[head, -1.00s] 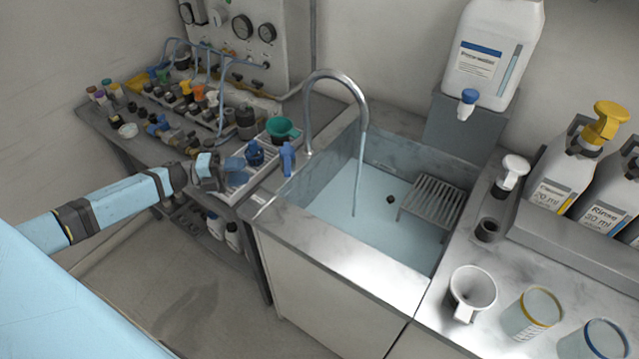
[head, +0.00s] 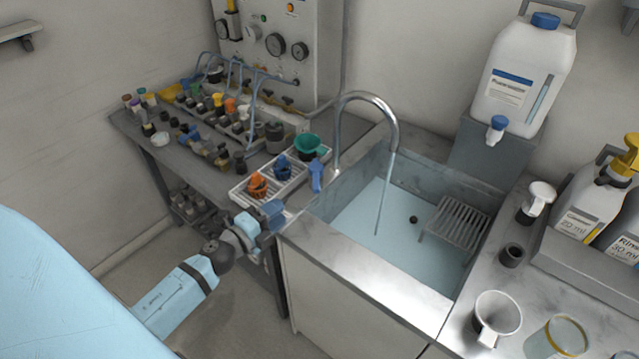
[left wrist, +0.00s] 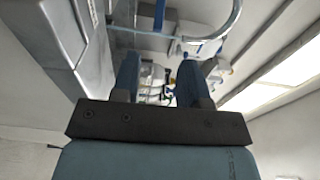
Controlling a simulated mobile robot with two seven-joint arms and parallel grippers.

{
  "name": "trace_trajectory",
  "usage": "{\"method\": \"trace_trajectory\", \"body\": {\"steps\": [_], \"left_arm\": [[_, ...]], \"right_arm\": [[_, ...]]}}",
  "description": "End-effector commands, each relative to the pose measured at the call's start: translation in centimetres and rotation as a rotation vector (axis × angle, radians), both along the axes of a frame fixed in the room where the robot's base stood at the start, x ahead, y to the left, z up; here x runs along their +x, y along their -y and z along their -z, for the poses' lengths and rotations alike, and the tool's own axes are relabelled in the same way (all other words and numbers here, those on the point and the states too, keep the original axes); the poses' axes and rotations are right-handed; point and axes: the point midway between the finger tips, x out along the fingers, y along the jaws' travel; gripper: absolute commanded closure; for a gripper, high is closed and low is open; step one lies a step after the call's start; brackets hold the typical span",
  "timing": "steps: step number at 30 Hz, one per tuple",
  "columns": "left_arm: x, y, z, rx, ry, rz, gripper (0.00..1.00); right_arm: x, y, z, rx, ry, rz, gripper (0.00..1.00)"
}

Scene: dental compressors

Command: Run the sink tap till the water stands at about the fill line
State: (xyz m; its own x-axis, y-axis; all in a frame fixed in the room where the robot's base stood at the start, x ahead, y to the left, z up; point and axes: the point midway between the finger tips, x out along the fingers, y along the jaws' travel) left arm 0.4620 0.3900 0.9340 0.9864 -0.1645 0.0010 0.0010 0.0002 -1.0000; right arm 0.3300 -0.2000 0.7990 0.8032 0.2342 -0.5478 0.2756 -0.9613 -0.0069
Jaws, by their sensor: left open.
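The sink (head: 345,262) holds pale blue water, and a thin water stream (head: 383,205) falls into it from the arched chrome tap (head: 368,97). The tap's blue lever (head: 316,176) stands upright left of the spout. I cannot make out a fill line on the basin walls. My left gripper (head: 272,214) is open and empty at the sink's left front corner, in front of the lever and apart from it. In the left wrist view its two blue fingers (left wrist: 160,78) are spread, with the curved spout (left wrist: 236,18) beyond. My right gripper is not in view.
A white tray (head: 240,195) with orange, blue and green-topped parts lies left of the sink. A metal rack (head: 455,228) sits in the basin. A water canister (head: 525,75) stands behind. A funnel (head: 497,312) and beaker (head: 556,338) stand on the right counter.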

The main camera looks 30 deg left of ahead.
Motion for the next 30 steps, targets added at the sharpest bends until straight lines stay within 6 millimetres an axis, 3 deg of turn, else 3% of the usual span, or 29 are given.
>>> {"method": "trace_trajectory", "body": {"steps": [5,18,24,30], "left_arm": [[2.1,0.4,-0.3,0.001,0.003,0.0,0.6],[10.9,1.9,-0.2,0.001,0.002,0.002,0.6],[13.0,2.2,-0.1,-0.001,0.001,0.001,0.6],[13.5,2.3,0.0,0.0,0.0,0.002,0.6]], "right_arm": [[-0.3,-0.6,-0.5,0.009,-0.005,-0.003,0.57],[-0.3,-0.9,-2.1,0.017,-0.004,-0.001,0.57],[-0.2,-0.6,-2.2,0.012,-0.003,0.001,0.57],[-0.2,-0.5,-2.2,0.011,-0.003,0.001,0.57]]}}
